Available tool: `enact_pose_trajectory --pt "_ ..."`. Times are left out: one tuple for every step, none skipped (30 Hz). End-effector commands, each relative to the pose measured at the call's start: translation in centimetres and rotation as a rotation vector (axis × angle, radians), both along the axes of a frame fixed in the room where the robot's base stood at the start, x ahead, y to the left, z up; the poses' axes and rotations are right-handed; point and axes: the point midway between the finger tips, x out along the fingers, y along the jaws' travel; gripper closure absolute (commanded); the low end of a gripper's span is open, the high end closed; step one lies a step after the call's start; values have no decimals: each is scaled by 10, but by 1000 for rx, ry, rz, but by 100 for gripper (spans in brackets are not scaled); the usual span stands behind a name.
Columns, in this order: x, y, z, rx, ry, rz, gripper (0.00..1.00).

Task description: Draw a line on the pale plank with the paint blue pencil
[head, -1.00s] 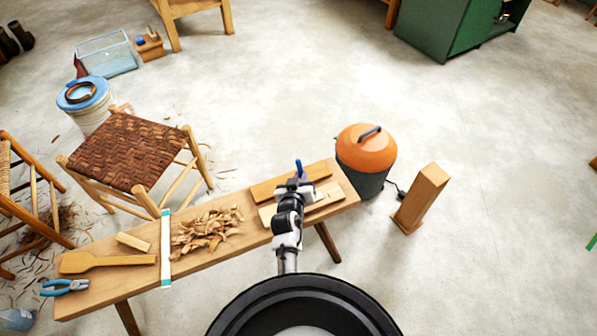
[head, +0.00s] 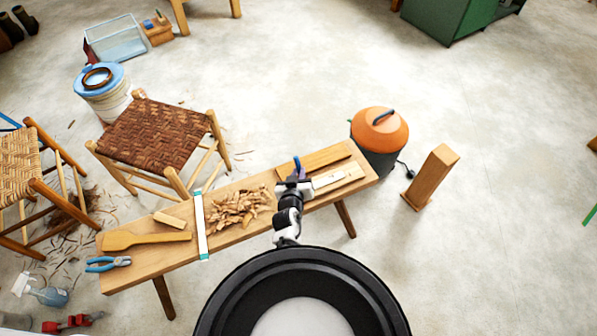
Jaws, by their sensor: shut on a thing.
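The paint blue pencil (head: 297,163) stands roughly upright in my gripper (head: 296,178), which is shut on it. My gripper is over the bench at the left end of the pale plank (head: 347,176). The gripper and arm hide that end of the plank. The pencil's lower tip is hidden, so I cannot tell whether it touches the wood. Small dark marks show on the plank just right of the gripper, too small to make out. A browner plank (head: 328,157) lies just behind the pale one.
The bench (head: 150,258) also holds wood shavings (head: 238,208), a white strip (head: 201,228), a wooden paddle (head: 140,239) and blue pliers (head: 107,264). A woven stool (head: 155,133) stands close behind. An orange-lidded bin (head: 379,130) and a wooden post (head: 431,178) stand right.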

Motion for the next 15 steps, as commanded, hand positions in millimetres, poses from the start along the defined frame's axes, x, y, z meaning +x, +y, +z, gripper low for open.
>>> enact_pose_trajectory --pt "0 0 -5 0 1 0 100" --pt "0 0 -7 0 1 0 100" --pt "0 0 -10 0 1 0 100" --pt "0 0 -12 0 1 0 100" --pt "0 0 -15 0 1 0 100" --pt "0 0 -19 1 1 -1 100" --pt "0 0 -22 1 1 -1 100" --pt "0 0 -25 1 1 -1 100" --pt "0 0 -30 0 2 -1 100" --pt "0 0 -33 0 2 -1 100" --pt "0 0 -36 0 2 -1 100" --pt "0 0 -41 0 2 -1 100" --pt "0 0 -44 0 2 -1 100" --pt "0 0 -47 0 2 -1 100" --pt "0 0 -50 0 2 -1 100"
